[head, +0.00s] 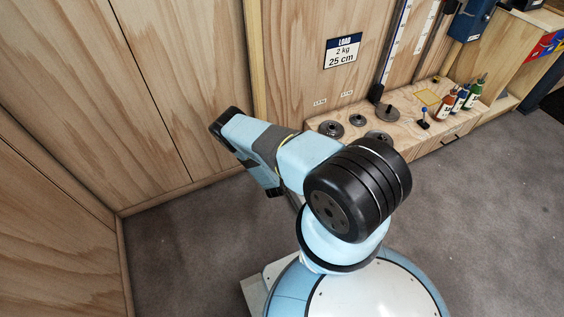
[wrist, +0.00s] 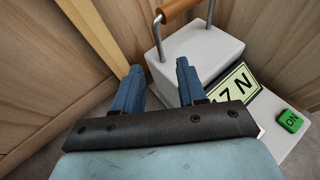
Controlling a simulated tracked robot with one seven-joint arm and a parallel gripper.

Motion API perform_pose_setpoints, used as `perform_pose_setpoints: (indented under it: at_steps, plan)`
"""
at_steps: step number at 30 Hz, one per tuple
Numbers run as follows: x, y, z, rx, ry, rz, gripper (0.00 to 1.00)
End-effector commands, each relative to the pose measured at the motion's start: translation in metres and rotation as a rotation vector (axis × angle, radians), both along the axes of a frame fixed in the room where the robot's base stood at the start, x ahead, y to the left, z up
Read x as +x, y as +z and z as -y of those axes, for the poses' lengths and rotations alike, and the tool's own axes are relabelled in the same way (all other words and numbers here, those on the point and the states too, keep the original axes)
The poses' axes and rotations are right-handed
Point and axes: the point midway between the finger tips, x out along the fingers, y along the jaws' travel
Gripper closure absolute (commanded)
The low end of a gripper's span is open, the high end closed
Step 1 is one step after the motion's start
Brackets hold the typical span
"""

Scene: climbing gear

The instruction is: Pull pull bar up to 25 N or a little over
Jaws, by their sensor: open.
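The pull bar (wrist: 180,9) is a brown handle on two bent metal rods, at the top edge of the wrist view. It sits on a pale grey block (wrist: 200,58). My gripper (wrist: 160,72) has two blue fingers, apart and empty, below the bar in the picture and not around it. A pale sign or display (wrist: 234,88) on the block's base ends in "7 N"; its left part is hidden behind my right finger. A green ON button (wrist: 290,121) sits right of it. The head view does not show the bar, and my arm hides the gripper there.
Wooden wall panels (head: 85,90) stand at the left. A low wooden bench (head: 440,133) with weight discs (head: 331,129) and several bottles (head: 459,102) runs along the wall at right. The grey floor at right is clear.

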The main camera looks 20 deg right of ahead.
Motion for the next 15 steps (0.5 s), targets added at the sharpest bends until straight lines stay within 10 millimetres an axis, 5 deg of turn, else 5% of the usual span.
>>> perform_pose_setpoints:
  at_steps: [15]
  plan:
    - [0.057,-0.027,0.031,0.004,0.005,0.001,0.59]
